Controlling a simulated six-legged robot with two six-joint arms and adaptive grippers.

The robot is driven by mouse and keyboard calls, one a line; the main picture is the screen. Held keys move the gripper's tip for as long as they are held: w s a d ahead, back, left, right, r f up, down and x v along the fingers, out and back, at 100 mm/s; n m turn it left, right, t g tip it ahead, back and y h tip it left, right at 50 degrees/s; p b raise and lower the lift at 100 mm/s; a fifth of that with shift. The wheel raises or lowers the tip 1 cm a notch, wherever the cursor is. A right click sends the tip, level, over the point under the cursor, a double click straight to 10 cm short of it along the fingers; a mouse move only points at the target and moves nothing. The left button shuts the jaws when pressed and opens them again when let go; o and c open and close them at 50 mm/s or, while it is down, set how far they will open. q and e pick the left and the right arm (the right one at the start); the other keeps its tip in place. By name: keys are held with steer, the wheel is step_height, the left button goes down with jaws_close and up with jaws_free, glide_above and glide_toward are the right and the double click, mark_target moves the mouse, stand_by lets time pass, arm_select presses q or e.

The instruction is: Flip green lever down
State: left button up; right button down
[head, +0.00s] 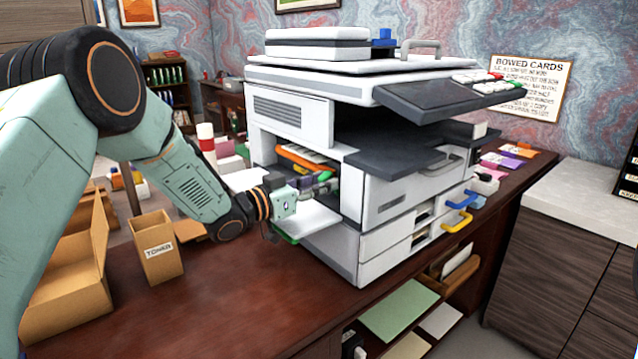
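A large white copier (345,236) stands on the desk with its side bay open. A small green lever (325,176) shows inside that bay. My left gripper (318,187) reaches into the bay from the left, and its fingers are at or right beside the green lever. I cannot tell whether they touch it or how far apart they are. The fingers and the shadow of the bay partly hide the lever. My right gripper is not in view.
An orange part (295,154) sits just above my gripper in the bay. A white side tray (312,219) sticks out below it. A toner box (157,250) and an open carton (70,272) stand at the left. The desk's front (245,300) is clear.

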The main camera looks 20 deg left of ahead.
arm_select(q)
steer(key=shift+a, duration=0.1)
jaws_close()
stand_by(0.4)
steer(key=shift+s+a+f+t+h+b, duration=0.1)
steer(key=shift+f+t+h+b, duration=0.25)
steer(key=shift+b, duration=0.45)
steer(key=shift+s+b, duration=0.15)
steer(key=shift+b, duration=0.45)
steer(key=shift+o, duration=1.3)
jaws_free()
